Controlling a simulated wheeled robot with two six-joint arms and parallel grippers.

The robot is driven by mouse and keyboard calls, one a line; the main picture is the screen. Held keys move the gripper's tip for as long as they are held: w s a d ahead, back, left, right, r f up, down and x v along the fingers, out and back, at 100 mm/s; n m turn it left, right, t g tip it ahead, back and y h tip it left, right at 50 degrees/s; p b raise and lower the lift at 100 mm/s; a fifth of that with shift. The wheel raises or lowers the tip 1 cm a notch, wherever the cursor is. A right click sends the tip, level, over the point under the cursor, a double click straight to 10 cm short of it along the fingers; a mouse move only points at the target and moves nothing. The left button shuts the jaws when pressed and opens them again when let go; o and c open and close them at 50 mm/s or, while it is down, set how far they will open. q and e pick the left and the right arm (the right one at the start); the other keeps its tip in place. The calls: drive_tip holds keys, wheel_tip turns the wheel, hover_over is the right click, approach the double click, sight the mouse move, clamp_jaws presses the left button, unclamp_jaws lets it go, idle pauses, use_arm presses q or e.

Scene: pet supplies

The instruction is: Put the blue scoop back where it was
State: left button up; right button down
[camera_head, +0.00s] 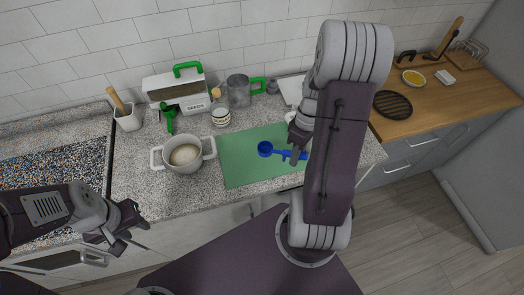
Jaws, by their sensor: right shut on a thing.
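The blue scoop (265,149) is over the green mat (240,172), its round bowl pointing left. My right gripper (294,157) is shut on the scoop's handle at the mat's right part. My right arm hides part of the mat and the counter behind it. I cannot tell whether the scoop touches the mat or is just above it. My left gripper (129,230) is in front of the counter's edge, at the lower left, away from the scoop. Its fingers look spread apart, with nothing between them.
A white pot (185,155) stands left of the mat. Behind are a container with a green handle (178,95), a green scoop (168,117), a jar (220,115) and a clear jug (239,90). A utensil holder (126,117) stands at left. A wooden counter (440,100) is at right.

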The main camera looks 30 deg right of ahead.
drive_tip(key=shift+w+a, duration=0.1)
drive_tip(key=shift+w, duration=0.1)
drive_tip(key=w+d+f+p, duration=0.1)
drive_tip(key=w+f, duration=0.2)
drive_tip(key=w+f+p, duration=0.2)
drive_tip(key=w+f, duration=0.2)
drive_tip(key=w+d+f+p, duration=0.1)
drive_tip(key=w+f+p, duration=0.1)
drive_tip(key=w+f, duration=0.1)
drive_tip(key=shift+w+d+f, duration=0.25)
drive_tip(key=shift+d+f, duration=0.05)
drive_tip(key=shift+d, duration=0.05)
drive_tip(key=shift+w+f, duration=0.2)
drive_tip(key=shift+f, duration=0.15)
drive_tip(key=c, duration=1.3)
unclamp_jaws()
drive_tip(key=shift+s, duration=0.15)
